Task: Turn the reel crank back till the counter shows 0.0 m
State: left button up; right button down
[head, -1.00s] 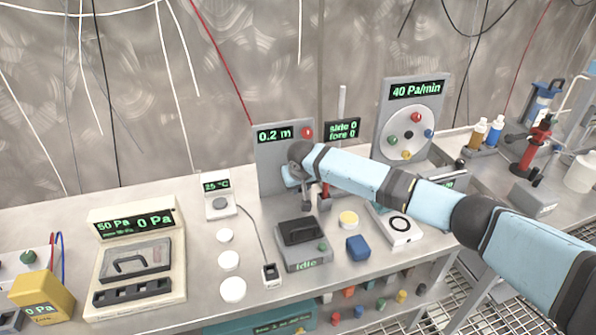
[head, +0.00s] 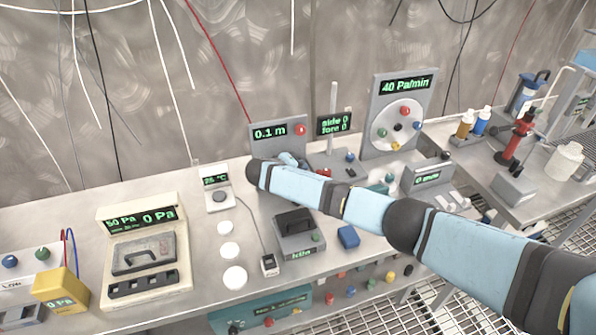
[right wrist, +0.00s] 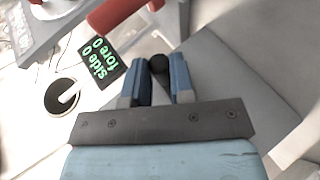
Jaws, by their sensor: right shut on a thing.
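The reel counter (head: 270,132) reads 0.1 m on a grey upright panel (head: 255,151), with a red button (head: 300,129) at its right. My right gripper (head: 289,160) is in front of the panel's lower part, partly hidden by my own wrist. In the right wrist view its two blue fingers (right wrist: 160,78) are closed around a dark round knob (right wrist: 158,63), the crank's handle. The rest of the crank and the reel are hidden in the head view. My left gripper is in neither view.
A post with a "side 0, fore 0" display (head: 334,124) stands just right of the reel panel. A dial panel reading 40 Pa/min (head: 406,85) is further right. A dark-topped box (head: 297,240) and a blue block (head: 348,237) lie in front, near my arm.

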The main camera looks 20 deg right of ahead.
pick_arm(q)
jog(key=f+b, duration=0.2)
jog(key=b, duration=0.1)
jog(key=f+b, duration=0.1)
jog(key=b, duration=0.1)
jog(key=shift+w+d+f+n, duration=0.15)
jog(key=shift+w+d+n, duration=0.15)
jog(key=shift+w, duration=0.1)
pick_arm(e)
jog(key=r+n+t+h, duration=0.1)
jog(key=h, duration=0.1)
jog(key=a+r+n+t+h, duration=0.1)
jog(key=h, duration=0.2)
jog(key=r+n+t+h, duration=0.1)
jog(key=h, duration=0.2)
jog(key=shift+a, duration=0.3)
jog(key=shift+n+h, duration=0.3)
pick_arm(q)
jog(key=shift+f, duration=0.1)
pick_arm(e)
jog(key=c, duration=1)
grip_release()
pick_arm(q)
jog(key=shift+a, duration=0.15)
pick_arm(e)
jog(key=shift+a, duration=0.1)
